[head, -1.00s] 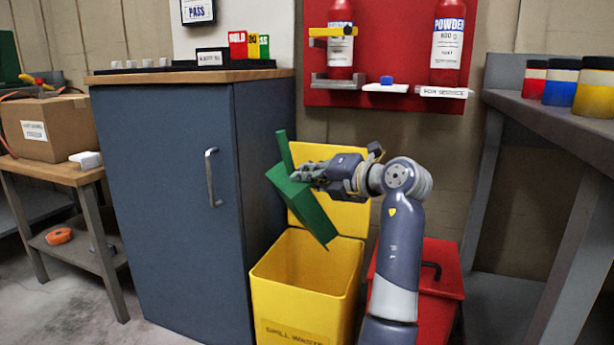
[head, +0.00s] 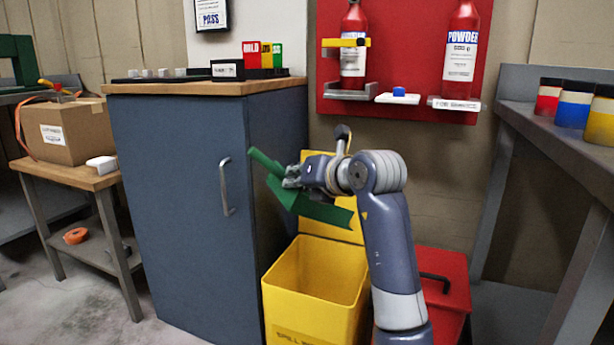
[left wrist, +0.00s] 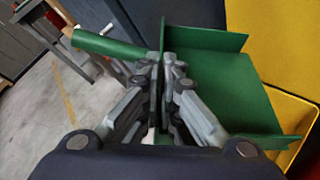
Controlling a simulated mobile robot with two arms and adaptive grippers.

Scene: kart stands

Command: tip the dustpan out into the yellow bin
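The green dustpan (head: 318,209) is held in the air above the back part of the yellow bin (head: 312,309), near its raised lid (head: 322,233). Its handle points up and left, and its pan slopes down to the right. My left gripper (head: 291,179) is shut on the dustpan by its handle end. In the left wrist view, the fingers (left wrist: 165,75) close around the dustpan (left wrist: 215,85); no debris shows on its visible green face. The bin is open at the top; its bottom is hidden. My right gripper is not in view.
A blue cabinet (head: 175,200) stands close left of the bin. A red lidded box (head: 440,290) stands to its right, partly behind my arm. A red board (head: 410,60) with extinguishers hangs behind. A grey bench (head: 550,130) with paint-like tins is at right.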

